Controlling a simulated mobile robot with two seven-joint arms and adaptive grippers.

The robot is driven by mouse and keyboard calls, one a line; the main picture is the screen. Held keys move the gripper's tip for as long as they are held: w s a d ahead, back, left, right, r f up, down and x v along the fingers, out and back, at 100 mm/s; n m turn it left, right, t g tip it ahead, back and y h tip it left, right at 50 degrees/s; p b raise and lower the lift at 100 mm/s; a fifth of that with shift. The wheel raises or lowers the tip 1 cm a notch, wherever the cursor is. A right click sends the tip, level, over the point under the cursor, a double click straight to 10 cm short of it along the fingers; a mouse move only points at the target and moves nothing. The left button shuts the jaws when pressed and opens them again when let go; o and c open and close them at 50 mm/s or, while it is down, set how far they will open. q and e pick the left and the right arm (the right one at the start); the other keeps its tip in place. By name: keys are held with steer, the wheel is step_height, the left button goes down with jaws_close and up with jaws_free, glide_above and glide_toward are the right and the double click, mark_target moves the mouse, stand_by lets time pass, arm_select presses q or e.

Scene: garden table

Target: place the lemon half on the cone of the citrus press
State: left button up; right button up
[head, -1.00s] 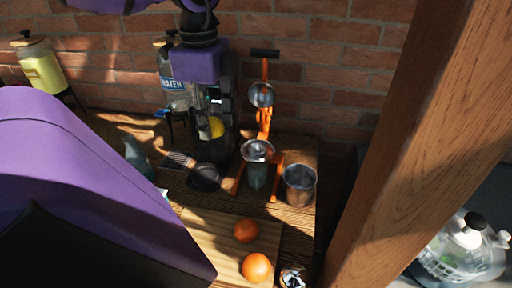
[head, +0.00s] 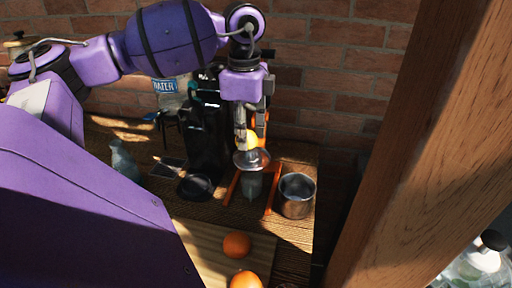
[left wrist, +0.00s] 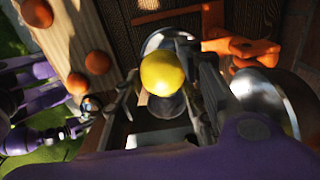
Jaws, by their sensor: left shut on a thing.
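The yellow lemon half (head: 251,140) is held in my left gripper (head: 242,140). In the left wrist view the lemon half (left wrist: 162,73) shows large between the fingers, in front of the press's metal bowl. The citrus press has an orange frame (left wrist: 240,46) and a metal strainer bowl (head: 250,160). In the head view the gripper is directly above this bowl and hides the upper press. The cone cannot be made out behind the lemon and fingers. I cannot tell whether the lemon touches it.
A metal cup (head: 297,196) stands right of the press. A dark round dish (head: 195,187) is to its left. Oranges (head: 237,244) lie on a wooden board in front. A water dispenser (head: 168,92) and brick wall are behind. A wooden post (head: 420,130) stands at right.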

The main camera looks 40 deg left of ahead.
mark_target(252, 156)
arm_select(q)
steer(key=shift+w+f, duration=0.55)
steer(key=shift+w, duration=0.05)
steer(key=shift+w+f, duration=0.15)
steer(key=shift+f, duration=0.05)
step_height(252, 156, down, 3)
steer(key=shift+w+f, duration=0.1)
steer(key=shift+f, duration=0.05)
arm_select(e)
steer(key=shift+a, duration=0.2)
arm_select(q)
steer(key=shift+f, duration=0.1)
arm_select(e)
steer(key=shift+s, duration=0.1)
arm_select(q)
steer(key=o, duration=0.9)
arm_select(e)
steer(key=shift+d, duration=0.1)
arm_select(q)
steer(key=shift+r, duration=0.25)
step_height(252, 156, up, 12)
steer(key=shift+f+b, duration=0.1)
steer(key=shift+b, duration=0.4)
arm_select(e)
steer(key=shift+s+d+f, duration=0.1)
steer(key=shift+d+f, duration=0.15)
steer(key=shift+f, duration=0.2)
